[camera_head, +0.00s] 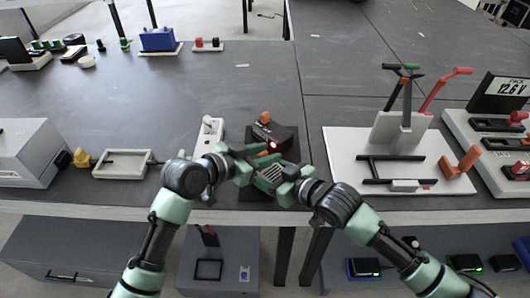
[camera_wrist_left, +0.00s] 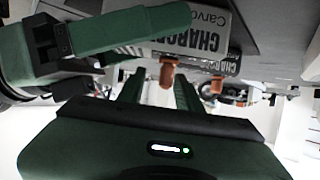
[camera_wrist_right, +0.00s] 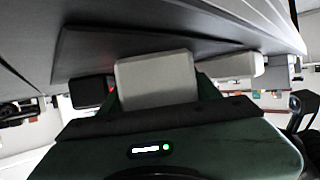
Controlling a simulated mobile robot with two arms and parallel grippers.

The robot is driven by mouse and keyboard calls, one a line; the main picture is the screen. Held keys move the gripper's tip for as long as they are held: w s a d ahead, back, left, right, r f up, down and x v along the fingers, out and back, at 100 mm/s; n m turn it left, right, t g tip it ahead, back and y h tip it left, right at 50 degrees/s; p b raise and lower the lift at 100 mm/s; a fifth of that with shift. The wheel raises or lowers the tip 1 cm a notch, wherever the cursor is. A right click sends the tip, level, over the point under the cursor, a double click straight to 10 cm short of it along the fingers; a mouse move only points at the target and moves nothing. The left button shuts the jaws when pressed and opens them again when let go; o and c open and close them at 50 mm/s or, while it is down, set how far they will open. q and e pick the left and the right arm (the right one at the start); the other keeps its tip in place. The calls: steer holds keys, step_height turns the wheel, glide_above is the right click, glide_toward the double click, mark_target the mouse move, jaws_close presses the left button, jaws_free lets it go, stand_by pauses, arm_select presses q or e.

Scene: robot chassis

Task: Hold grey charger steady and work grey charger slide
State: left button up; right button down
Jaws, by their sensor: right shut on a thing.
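The grey charger shows as a pale grey block (camera_wrist_right: 155,80) between the fingers of my right gripper (camera_wrist_right: 158,92) in the right wrist view, and that gripper is shut on it. In the left wrist view the grey face (camera_wrist_left: 225,42) carries upside-down "CHARGER" lettering. An orange slide tab (camera_wrist_left: 168,72) stands out from it. My left gripper (camera_wrist_left: 155,92) is open, with the tab seen between its fingers; I cannot tell whether they touch. In the head view my left gripper (camera_head: 243,166) and right gripper (camera_head: 277,178) meet closely and hide most of the charger.
A dark box (camera_head: 285,136) with a red light and orange knob stands just behind the grippers. A white device (camera_head: 208,135) is to its left. A white tray (camera_head: 122,163) lies further left. A white lever stand (camera_head: 345,150) is at the right. The table behind is mostly clear.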

arm_select(q)
steer(key=shift+c, duration=0.3)
jaws_close()
steer(key=shift+d, duration=0.1)
steer(key=shift+s+d+f, duration=0.1)
steer(key=shift+s, duration=0.05)
stand_by(0.8)
